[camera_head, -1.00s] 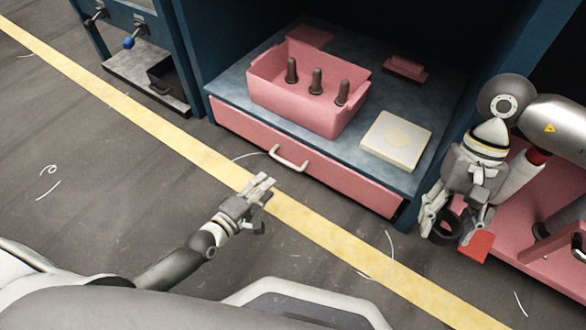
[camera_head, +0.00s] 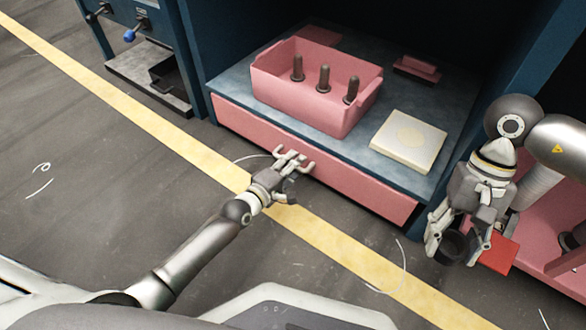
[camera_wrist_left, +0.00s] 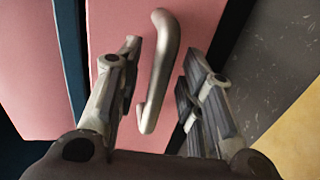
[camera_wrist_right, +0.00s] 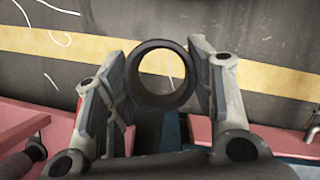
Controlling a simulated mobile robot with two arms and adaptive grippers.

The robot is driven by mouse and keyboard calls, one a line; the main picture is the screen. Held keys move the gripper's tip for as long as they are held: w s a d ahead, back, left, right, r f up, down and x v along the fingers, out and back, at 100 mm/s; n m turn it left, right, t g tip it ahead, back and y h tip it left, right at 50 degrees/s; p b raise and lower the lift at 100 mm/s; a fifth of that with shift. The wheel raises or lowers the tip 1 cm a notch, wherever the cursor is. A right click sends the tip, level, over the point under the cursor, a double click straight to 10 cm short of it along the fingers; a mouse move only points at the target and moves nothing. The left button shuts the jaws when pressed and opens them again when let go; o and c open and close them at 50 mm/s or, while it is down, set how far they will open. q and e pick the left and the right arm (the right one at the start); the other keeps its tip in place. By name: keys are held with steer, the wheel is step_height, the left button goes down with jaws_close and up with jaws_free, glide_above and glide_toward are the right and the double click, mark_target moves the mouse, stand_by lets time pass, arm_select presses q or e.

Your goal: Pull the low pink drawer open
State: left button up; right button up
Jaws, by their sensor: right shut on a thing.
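The low pink drawer (camera_head: 355,190) is shut under the blue-grey bench top. Its pale metal bar handle shows in the left wrist view (camera_wrist_left: 160,70), between the open fingers of my left gripper (camera_wrist_left: 158,85). In the head view my left gripper (camera_head: 291,163) is at the drawer front and hides most of the handle. My right gripper (camera_head: 458,245) is at the right, away from the drawer, shut on a dark ring (camera_wrist_right: 163,75).
A pink bin (camera_head: 310,105) with several dark pegs and a cream block (camera_head: 408,140) stand on the bench top above the drawer. A red block (camera_head: 499,253) is beside my right gripper. The floor before the drawer is clear, with a yellow stripe (camera_head: 345,243).

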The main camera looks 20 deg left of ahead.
arm_select(q)
steer(key=shift+w, duration=0.1)
jaws_close()
stand_by(0.4)
steer(key=f+p+v, duration=0.2)
steer(key=p+v, duration=0.2)
steer(key=v, duration=0.6)
steer(key=s+f+p+v, duration=0.1)
steer(key=p+v, duration=0.3)
steer(key=v, duration=0.7)
steer(key=shift+f, duration=0.7)
steer(key=shift+s+a, duration=0.1)
steer(key=shift+a, duration=0.05)
